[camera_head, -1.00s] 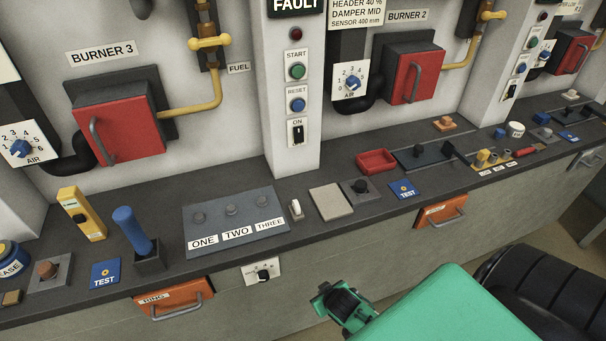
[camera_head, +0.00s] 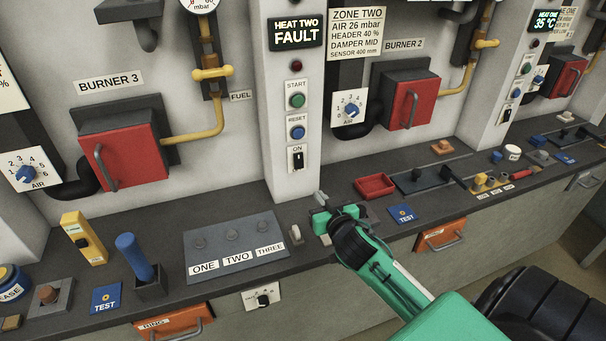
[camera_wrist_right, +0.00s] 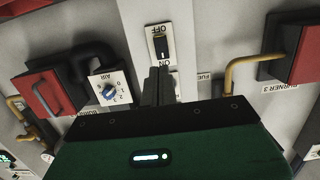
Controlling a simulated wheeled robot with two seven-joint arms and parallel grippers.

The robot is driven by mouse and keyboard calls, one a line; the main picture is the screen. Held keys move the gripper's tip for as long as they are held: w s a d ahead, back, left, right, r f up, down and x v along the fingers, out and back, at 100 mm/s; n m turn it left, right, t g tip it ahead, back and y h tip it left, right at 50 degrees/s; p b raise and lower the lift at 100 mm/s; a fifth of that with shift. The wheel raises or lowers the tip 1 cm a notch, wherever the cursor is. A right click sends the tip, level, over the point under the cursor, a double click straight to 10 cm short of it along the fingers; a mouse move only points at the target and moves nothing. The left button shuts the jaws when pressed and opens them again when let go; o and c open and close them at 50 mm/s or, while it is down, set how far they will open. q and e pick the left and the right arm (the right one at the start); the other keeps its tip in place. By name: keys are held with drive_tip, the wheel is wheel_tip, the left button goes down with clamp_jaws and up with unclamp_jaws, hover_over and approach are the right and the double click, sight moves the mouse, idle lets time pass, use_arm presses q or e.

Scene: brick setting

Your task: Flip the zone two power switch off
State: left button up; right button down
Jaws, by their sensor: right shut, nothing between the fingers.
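The zone two power switch (camera_head: 298,159) is a black switch on a white plate, low on the white pillar under the HEAT TWO FAULT display (camera_head: 296,33). In the right wrist view the switch (camera_wrist_right: 161,46) appears upside down, with OFF at the top and ON near my fingertips. Which way its lever is set is hard to tell. My right gripper (camera_head: 322,203) is over the counter, below and to the right of the switch in the head view. Its fingers (camera_wrist_right: 158,78) are shut and empty, pointing toward the switch, apparently apart from it. My left gripper is out of view.
The green START (camera_head: 297,100) and blue RESET (camera_head: 297,132) buttons sit above the switch. A small white toggle (camera_head: 296,234) and the ONE-TWO-THREE panel (camera_head: 270,268) lie left of my gripper. A red tray (camera_head: 375,186) is to its right.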

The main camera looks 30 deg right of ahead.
sight(299, 169)
drive_tip(key=p+x, duration=0.4)
drive_tip(key=x, duration=1)
drive_tip(key=shift+f, duration=0.1)
drive_tip(key=shift+w+f+t+b, duration=0.1)
drive_tip(key=shift+w+t+b, duration=0.2)
drive_tip(key=shift+b, duration=0.9)
drive_tip(key=shift+d, duration=0.1)
